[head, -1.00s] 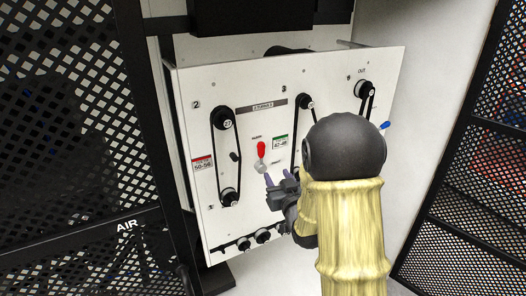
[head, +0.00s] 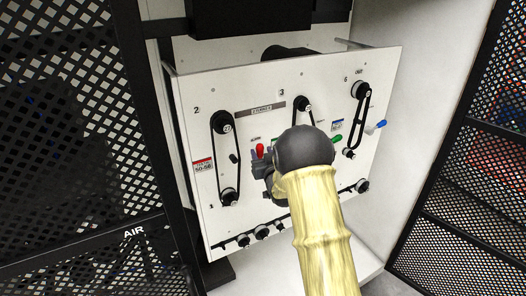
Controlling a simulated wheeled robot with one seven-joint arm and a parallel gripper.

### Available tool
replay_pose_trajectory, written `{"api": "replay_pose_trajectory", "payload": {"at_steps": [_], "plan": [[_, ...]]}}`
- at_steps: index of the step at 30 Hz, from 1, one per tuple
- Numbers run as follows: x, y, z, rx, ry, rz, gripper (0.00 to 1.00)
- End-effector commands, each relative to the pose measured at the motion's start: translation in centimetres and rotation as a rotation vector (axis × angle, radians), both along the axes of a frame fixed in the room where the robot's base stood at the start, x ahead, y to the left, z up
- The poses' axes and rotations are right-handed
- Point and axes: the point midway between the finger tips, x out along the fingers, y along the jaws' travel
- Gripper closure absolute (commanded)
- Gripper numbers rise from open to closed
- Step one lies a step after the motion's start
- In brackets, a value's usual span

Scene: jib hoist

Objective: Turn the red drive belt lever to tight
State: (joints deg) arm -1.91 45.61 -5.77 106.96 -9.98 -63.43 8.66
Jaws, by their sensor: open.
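The red lever (head: 260,151) is on the white panel (head: 190,120), just right of the left belt. Its red handle tip shows, pointing up; its base is hidden behind my gripper. My gripper (head: 257,162) is open, with its fingers at the lever just below the red tip. I cannot tell whether they touch it. The label by the lever is too small to read and partly covered.
A green lever (head: 337,140) and a blue lever (head: 376,126) stand to the right on the panel. Belts on pulleys (head: 226,160) run down the panel. Black mesh doors (head: 70,120) flank the cabinet on both sides.

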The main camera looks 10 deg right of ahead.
Motion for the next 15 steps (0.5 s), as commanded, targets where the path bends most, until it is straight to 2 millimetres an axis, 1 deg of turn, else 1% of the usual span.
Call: {"api": "replay_pose_trajectory", "payload": {"at_steps": [3,9,11,15], "plan": [[0.31,0.18,0.02,0.0,-0.001,0.002,0.57],[0.28,0.15,-0.02,0.0,0.0,0.002,0.57],[0.28,0.12,-0.02,0.0,0.0,0.001,0.69],[0.28,0.12,-0.01,0.0,0.0,0.001,0.96]]}}
